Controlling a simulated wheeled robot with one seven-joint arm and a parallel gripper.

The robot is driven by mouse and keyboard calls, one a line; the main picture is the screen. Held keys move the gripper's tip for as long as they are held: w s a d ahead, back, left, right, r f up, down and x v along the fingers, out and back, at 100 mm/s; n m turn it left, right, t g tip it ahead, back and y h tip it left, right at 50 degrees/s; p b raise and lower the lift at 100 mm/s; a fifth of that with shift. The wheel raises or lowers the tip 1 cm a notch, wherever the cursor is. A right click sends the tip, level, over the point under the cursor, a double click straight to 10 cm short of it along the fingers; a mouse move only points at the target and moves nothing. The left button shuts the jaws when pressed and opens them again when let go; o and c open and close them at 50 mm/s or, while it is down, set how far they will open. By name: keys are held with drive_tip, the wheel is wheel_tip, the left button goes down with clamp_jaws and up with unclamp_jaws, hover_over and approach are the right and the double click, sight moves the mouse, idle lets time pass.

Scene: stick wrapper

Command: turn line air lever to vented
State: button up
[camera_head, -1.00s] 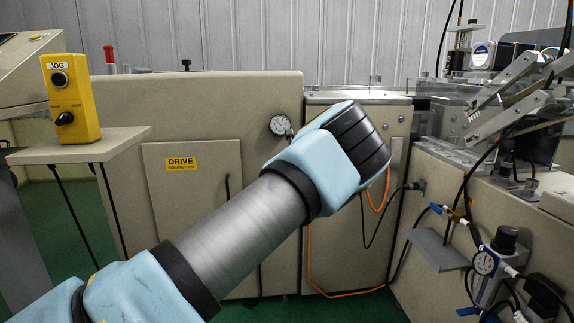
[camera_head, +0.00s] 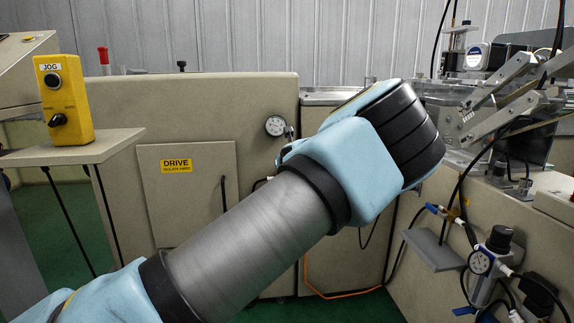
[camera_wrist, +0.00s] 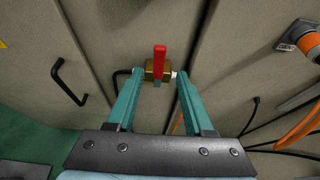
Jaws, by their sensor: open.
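The air lever is a red handle (camera_wrist: 160,60) on a small brass valve (camera_wrist: 150,72) on the beige cabinet front in the wrist view. The handle points up in that picture, across the valve body. My gripper (camera_wrist: 160,76) is open, its two teal fingers spread to the left and right of the valve. The valve shows between the fingertips. I see no clear contact, and the remaining gap in depth cannot be told. In the head view my arm hides the red handle and my gripper's fingers.
A black door handle (camera_wrist: 70,82) is left of my fingers. An orange hose (camera_wrist: 300,128) and black cables run on the right. In the head view, a gauge (camera_head: 275,126) stands close to my arm, and a regulator (camera_head: 496,262) and small shelf (camera_head: 433,250) are at right.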

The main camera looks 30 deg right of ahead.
drive_tip(key=v, duration=0.3)
drive_tip(key=shift+s+a+r, duration=0.1)
drive_tip(key=shift+s, duration=0.15)
idle(0.4)
